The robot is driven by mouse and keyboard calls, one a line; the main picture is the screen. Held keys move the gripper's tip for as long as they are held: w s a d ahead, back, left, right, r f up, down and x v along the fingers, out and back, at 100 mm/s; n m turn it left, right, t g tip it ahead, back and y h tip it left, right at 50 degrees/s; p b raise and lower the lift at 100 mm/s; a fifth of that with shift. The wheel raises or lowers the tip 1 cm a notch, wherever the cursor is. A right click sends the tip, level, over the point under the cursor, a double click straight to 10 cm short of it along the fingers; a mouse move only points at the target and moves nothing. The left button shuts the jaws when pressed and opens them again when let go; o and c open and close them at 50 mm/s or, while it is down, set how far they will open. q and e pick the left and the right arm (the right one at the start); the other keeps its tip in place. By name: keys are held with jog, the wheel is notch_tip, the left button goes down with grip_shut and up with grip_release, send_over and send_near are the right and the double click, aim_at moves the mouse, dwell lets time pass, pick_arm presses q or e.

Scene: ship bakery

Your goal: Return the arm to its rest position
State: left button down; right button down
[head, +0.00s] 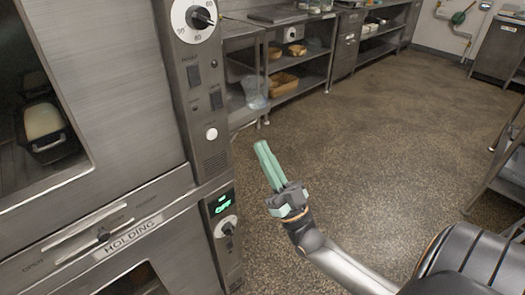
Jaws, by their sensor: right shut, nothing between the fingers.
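My right gripper (267,165) has pale green fingers that are closed together with nothing between them. It is held up over the open floor, just right of the oven's control panel (205,85), and appears clear of it. My right arm comes in from the lower right, with a silver forearm and a dark, ridged upper part. My left gripper is not in view.
A steel oven (125,95) fills the left, with bread in a tin (44,125) behind its window. Below is a holding cabinet (130,245) with a lit green display. Steel counters (335,50) line the back. A rack (510,160) stands right. The middle floor (390,130) is clear.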

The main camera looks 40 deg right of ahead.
dwell(0.3)
jog(key=a+f+g+p, duration=0.2)
jog(key=a+f+g, duration=0.2)
jog(key=f, duration=0.3)
jog(key=a+f+g+p, duration=0.1)
jog(key=a+f+g, duration=0.25)
jog(key=f, duration=0.45)
jog(key=s+a+f+g+p, duration=0.1)
jog(key=s+a+f+g, duration=0.2)
jog(key=s+f+g, duration=0.2)
jog(key=s+a+f+n+g+p, duration=0.1)
jog(key=s+f+g, duration=0.4)
jog(key=f, duration=0.6)
jog(key=s+a, duration=0.1)
jog(key=s, duration=0.1)
jog(key=shift+s+a+g, duration=0.35)
jog(key=shift+a, duration=0.05)
